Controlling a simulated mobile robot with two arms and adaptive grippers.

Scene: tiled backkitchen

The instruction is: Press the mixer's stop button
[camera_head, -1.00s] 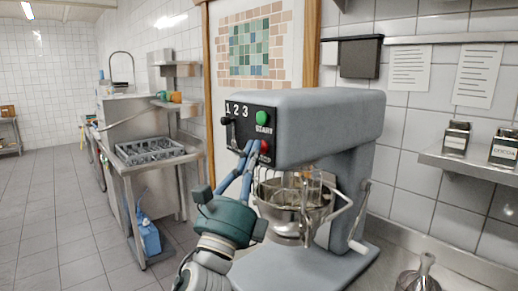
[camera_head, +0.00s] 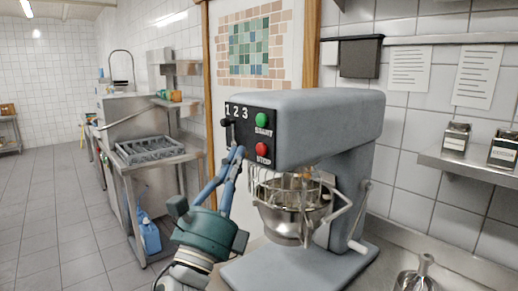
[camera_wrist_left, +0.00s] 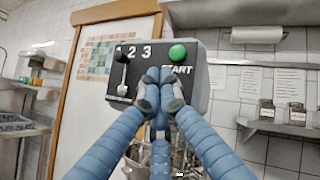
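The grey mixer (camera_head: 330,115) stands on the counter, with a black control panel (camera_head: 240,119) on its front. The panel carries a green START button (camera_head: 263,119) and, below it, a red STOP button (camera_head: 262,149), both uncovered in the head view. My left gripper (camera_head: 238,154) is shut and empty, its blue fingertips just left of the STOP button and apart from it in the picture. In the left wrist view, the closed fingertips (camera_wrist_left: 159,80) lie over the panel below the START button (camera_wrist_left: 178,53) and hide the STOP button. My right gripper is out of view.
A speed lever (camera_head: 229,127) sticks out at the panel's left, close above my fingers. The steel bowl (camera_head: 293,222) and wire guard are below the mixer head. A metal scoop (camera_head: 418,275) lies at the right. Open floor is at the left.

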